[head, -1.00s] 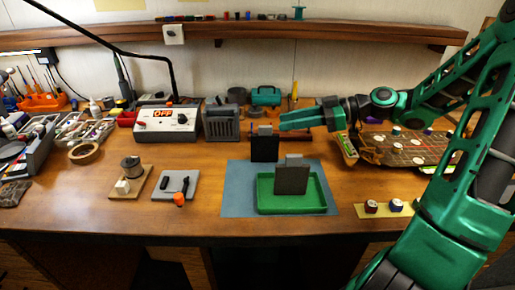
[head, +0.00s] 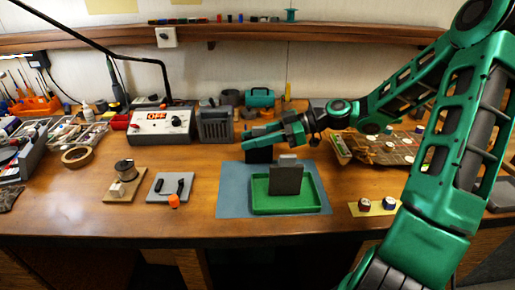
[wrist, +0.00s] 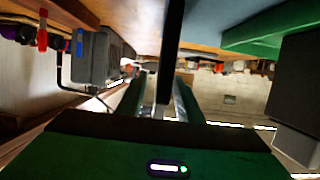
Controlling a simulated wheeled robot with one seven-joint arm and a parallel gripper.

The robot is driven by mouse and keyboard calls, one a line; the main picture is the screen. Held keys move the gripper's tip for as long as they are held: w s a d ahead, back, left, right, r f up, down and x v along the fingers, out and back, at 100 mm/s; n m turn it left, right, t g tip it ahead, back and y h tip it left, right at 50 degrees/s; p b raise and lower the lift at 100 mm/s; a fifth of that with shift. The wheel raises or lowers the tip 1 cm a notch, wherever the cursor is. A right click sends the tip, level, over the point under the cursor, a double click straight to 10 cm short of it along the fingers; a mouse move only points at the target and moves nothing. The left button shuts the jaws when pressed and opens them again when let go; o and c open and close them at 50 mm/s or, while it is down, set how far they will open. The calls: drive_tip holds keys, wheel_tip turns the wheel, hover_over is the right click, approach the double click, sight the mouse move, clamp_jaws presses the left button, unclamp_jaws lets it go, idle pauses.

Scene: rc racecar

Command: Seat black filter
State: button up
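The black filter (head: 258,156) is a dark upright panel at the back edge of the blue mat, behind the green tray (head: 290,208). My gripper (head: 256,138) is level with its top, reaching in from the right, and covers its upper part in the head view. In the wrist view, a thin black panel (wrist: 172,45), apparently the filter seen edge-on, stands between the two green fingers, with a visible gap at the left finger. The fingers look open around it. A grey panel (head: 286,178) stands upright in the tray; it also shows at right in the wrist view (wrist: 295,85).
A power unit marked OFF (head: 160,125) and a grey ribbed box (head: 215,126) stand behind left. Two small pots (head: 376,204) sit right of the mat.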

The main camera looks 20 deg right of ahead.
drive_tip(key=shift+x, duration=1.05)
clamp_jaws()
drive_tip(key=shift+r, duration=0.15)
